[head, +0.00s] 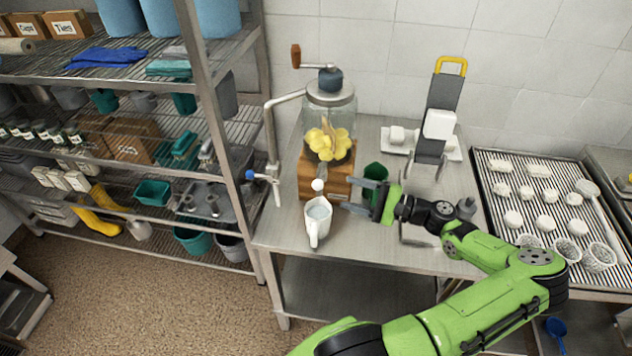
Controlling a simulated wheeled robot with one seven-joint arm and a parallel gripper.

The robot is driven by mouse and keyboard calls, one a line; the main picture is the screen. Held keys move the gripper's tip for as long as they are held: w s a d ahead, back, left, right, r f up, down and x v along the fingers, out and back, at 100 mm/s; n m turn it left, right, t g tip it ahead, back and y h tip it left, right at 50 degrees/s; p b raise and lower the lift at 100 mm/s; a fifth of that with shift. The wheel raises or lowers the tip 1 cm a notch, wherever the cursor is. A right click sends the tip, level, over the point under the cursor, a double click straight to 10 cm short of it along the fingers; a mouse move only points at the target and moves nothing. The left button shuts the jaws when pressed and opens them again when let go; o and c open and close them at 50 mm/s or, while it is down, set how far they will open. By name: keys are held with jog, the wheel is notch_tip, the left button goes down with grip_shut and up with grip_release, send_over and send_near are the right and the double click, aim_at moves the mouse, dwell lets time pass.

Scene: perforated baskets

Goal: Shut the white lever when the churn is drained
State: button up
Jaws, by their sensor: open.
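The churn (331,110) is a glass jar with a metal lid and a crank, on a wooden base (312,178). Yellow lumps (328,143) sit inside it, and I see no clear pool of liquid around them. The white lever (318,186) shows as a small white knob at the front of the base; its exact setting is too small to tell. A white jug (318,219) stands just below it, with pale contents. I cannot make out a stream. My gripper (357,195) is open and empty, right of the lever and jug, apart from both.
A green cup (375,173) stands behind my gripper. A metal pipe with a blue-handled tap (262,176) is left of the churn. A dark slanted stand with a yellow handle (440,110) is at the back right. The table's front (365,255) is clear.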

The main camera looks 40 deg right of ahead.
aim_at(318, 182)
jog(key=p+x, duration=0.1)
jog(key=x, duration=0.9)
jog(key=shift+s+a, duration=0.1)
jog(key=shift+s, duration=0.1)
jog(key=shift+c, duration=0.3)
grip_shut()
